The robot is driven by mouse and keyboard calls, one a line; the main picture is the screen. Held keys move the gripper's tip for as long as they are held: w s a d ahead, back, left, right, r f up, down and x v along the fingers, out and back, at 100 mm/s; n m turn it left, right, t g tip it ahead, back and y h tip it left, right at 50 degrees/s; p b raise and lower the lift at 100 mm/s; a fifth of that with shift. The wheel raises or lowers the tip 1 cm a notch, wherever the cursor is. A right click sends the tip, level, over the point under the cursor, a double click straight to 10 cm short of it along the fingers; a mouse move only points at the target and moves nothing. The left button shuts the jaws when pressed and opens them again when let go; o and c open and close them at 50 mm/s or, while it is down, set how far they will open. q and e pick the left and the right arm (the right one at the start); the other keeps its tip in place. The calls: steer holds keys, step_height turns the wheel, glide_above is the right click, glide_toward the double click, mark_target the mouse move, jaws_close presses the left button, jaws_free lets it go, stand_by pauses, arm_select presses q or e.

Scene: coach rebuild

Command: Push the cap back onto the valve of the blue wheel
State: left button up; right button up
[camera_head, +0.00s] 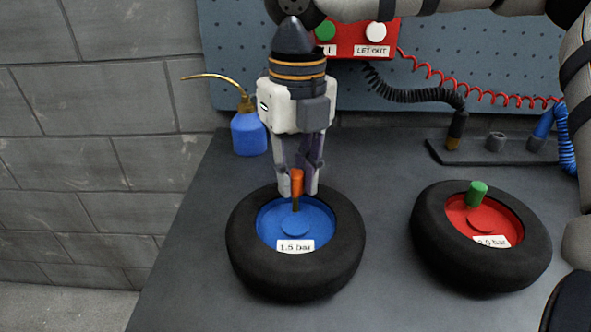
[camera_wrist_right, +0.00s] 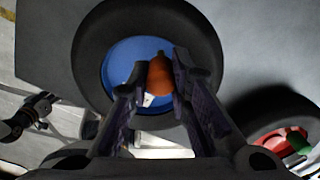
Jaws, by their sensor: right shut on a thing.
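The blue wheel (camera_head: 312,215) lies flat on the dark bench, a black tyre around a blue hub with a "1.5 bar" label. My right gripper (camera_head: 299,186) points down over the hub and is shut on the orange cap (camera_head: 297,180). The cap is upright, directly above a thin brownish valve stem (camera_head: 296,203); I cannot tell how far it sits over the stem. In the right wrist view the cap (camera_wrist_right: 160,78) is between the fingertips, with the blue hub (camera_wrist_right: 124,62) behind it. My left gripper is not in view.
A red wheel (camera_head: 470,213) with a green cap (camera_head: 477,194) lies to the right. A blue oil can (camera_head: 249,134) stands behind left. A red box (camera_head: 352,42) with buttons is on the pegboard. Coiled hoses and a dark rack (camera_head: 480,153) are at the back right.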

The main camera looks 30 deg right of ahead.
steer(key=shift+f, duration=1.15)
steer(key=shift+s+f, duration=0.2)
steer(key=shift+f, duration=0.3)
steer(key=o, duration=1)
steer(key=shift+w, duration=0.1)
